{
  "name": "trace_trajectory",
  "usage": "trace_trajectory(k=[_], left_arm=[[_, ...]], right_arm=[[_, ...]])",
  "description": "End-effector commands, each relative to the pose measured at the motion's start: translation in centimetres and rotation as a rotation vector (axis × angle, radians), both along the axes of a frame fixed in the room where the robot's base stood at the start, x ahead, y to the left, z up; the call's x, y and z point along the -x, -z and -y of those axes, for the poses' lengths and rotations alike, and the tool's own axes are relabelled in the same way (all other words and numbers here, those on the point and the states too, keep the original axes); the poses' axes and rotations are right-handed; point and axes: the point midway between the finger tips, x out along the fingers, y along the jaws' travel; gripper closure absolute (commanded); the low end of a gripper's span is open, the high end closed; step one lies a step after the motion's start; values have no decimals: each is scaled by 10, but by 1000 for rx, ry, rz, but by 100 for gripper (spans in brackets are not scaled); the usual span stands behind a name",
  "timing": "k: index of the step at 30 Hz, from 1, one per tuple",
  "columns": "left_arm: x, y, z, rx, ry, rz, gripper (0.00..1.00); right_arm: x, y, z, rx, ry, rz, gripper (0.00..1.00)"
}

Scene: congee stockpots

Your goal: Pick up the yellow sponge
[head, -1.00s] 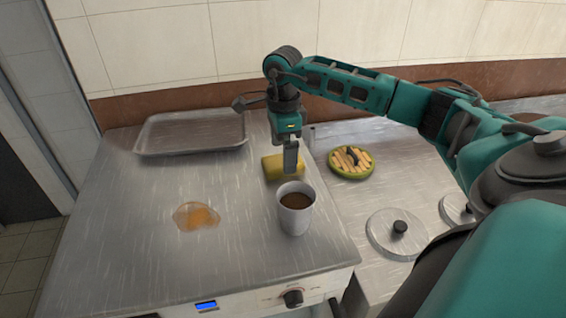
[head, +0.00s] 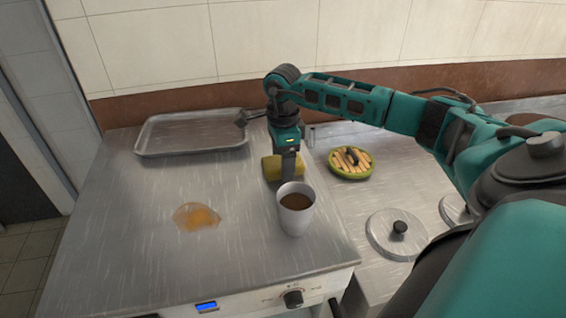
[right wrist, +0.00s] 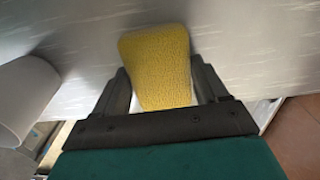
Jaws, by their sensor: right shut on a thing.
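The yellow sponge (head: 271,168) lies on the steel griddle top, just behind the white cup in the head view. In the right wrist view the sponge (right wrist: 157,62) sits between the two dark fingers. My right gripper (head: 287,172) points down over the sponge and is shut on it. In the right wrist view the right gripper's fingers (right wrist: 163,88) stand at the sponge's two sides. The sponge's right part is hidden behind the gripper in the head view. My left gripper is not in view.
A white cup of brown liquid (head: 296,222) stands close in front of the gripper. An empty metal tray (head: 150,152) is at the back. A green bowl (head: 350,175) and a pot lid (head: 385,245) are to the right.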

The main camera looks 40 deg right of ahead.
Motion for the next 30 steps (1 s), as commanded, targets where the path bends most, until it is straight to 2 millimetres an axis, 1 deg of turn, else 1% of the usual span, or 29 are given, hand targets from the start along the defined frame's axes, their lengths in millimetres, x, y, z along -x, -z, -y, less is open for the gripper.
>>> trace_trajectory(k=[1, 3, 11, 14, 17, 20, 23, 30], left_arm=[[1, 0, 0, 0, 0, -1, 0], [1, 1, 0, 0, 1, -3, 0], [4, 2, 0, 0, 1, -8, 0], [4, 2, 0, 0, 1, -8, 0], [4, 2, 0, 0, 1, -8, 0], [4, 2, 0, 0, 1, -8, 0], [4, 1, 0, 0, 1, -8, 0], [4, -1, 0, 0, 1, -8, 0]], right_arm=[[0, 0, 0, 0, 0, 0, 53], [0, 0, 0, 0, 0, 1, 57], [0, -2, 0, 0, 0, 1, 57], [-1, -7, 0, 0, 0, 4, 57], [-1, -17, 0, 0, 0, 3, 57], [-1, -34, 1, 1, 0, 5, 57], [-1, -56, 0, 0, -1, 7, 57], [-1, -119, 0, 0, 0, 6, 57]])
